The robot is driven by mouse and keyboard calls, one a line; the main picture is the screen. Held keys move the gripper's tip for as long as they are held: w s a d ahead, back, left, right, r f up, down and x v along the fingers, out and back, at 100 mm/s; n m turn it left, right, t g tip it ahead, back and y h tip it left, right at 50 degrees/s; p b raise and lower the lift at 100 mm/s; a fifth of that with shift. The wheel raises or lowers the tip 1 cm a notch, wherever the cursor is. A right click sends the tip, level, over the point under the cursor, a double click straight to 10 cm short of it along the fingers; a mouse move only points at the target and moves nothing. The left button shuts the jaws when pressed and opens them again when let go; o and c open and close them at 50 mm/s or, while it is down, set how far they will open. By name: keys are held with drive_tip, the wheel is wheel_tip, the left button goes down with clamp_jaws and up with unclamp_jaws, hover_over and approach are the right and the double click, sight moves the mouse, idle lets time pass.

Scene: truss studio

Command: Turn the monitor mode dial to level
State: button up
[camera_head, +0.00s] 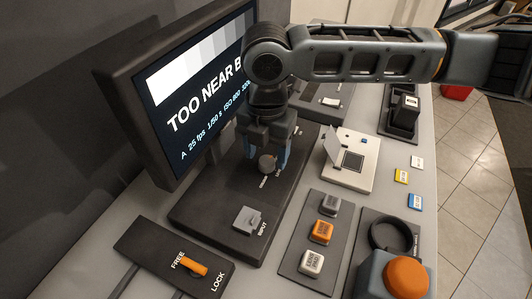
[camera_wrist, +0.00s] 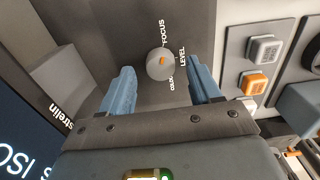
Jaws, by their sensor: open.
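The mode dial is a round grey knob (camera_head: 267,163) on the dark base of the monitor (camera_head: 185,85). In the wrist view the dial (camera_wrist: 158,68) has a small orange mark on its upper part, with printed FOCUS, LEVEL and a partly legible third label around it. The mark's exact setting is hard to tell. My gripper (camera_head: 267,152) is above the base, pointing down at the dial. Its blue fingers are open, one on each side of the dial in the wrist view (camera_wrist: 163,78), with gaps to both. Whether the tips are level with the dial is unclear.
A grey INPUT switch (camera_head: 248,220) is nearer on the same base. A FREE/LOCK panel with an orange lever (camera_head: 193,264) lies at front left. Grey, orange (camera_head: 321,231) and white buttons, and a big orange button (camera_head: 406,277), stand to the right. The monitor screen rises close at left.

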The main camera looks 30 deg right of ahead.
drive_tip(key=shift+f, duration=0.6)
drive_tip(key=c, duration=1)
